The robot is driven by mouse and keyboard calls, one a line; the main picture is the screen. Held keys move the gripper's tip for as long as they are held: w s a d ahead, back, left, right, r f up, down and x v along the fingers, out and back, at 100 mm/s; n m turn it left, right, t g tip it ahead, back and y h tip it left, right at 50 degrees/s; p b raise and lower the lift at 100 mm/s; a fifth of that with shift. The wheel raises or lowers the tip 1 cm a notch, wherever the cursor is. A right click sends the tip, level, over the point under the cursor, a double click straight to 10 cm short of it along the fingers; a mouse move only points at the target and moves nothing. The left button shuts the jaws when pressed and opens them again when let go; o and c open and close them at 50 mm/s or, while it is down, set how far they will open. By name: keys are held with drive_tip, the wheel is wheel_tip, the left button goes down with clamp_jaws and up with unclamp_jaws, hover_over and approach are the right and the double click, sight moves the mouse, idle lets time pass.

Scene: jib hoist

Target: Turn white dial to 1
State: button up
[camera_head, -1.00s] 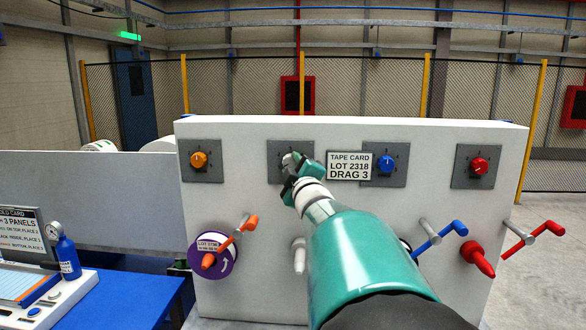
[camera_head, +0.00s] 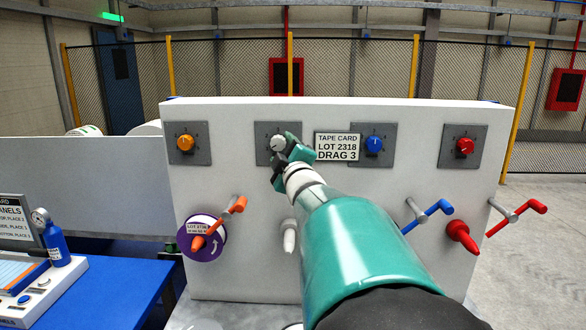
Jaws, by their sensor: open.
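The white dial (camera_head: 278,144) sits on a grey square plate on the white panel, second from the left in the top row. My gripper (camera_head: 284,150) is open at the lower right of the dial, its dark and teal fingers partly in front of the plate. I cannot tell whether a finger touches the dial. The plate's markings are too small to read, and its lower right part is hidden.
An orange dial (camera_head: 186,143), a blue dial (camera_head: 374,144) and a red dial (camera_head: 465,146) share the row. A tape card (camera_head: 338,147) is right of my gripper. Below, an orange crank (camera_head: 218,224), blue crank (camera_head: 428,215) and red crank (camera_head: 518,217) stick out.

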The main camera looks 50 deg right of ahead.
drive_tip(key=v, duration=1.2)
drive_tip(key=shift+w, duration=0.1)
drive_tip(key=w+a+f+m+g+y, duration=0.25)
drive_tip(key=a+f, duration=0.35)
drive_tip(key=a, duration=0.3)
drive_tip(key=w+a+f+m+g+y, duration=0.1)
drive_tip(key=a+f+m+g+y, duration=0.25)
drive_tip(key=a+f, duration=0.4)
drive_tip(key=s+a+f+g+y, duration=0.2)
drive_tip(key=s+a, duration=0.3)
drive_tip(key=a, duration=0.3)
drive_tip(key=s+a+f+g+y, duration=0.2)
drive_tip(key=s+a+f+g, duration=0.1)
drive_tip(key=a, duration=0.6)
wheel_tip(320, 180, down, 2)
drive_tip(key=shift+s+f+g, duration=0.15)
drive_tip(key=shift+s+g, duration=0.25)
drive_tip(key=shift+s, duration=0.45)
drive_tip(key=shift+a, duration=0.1)
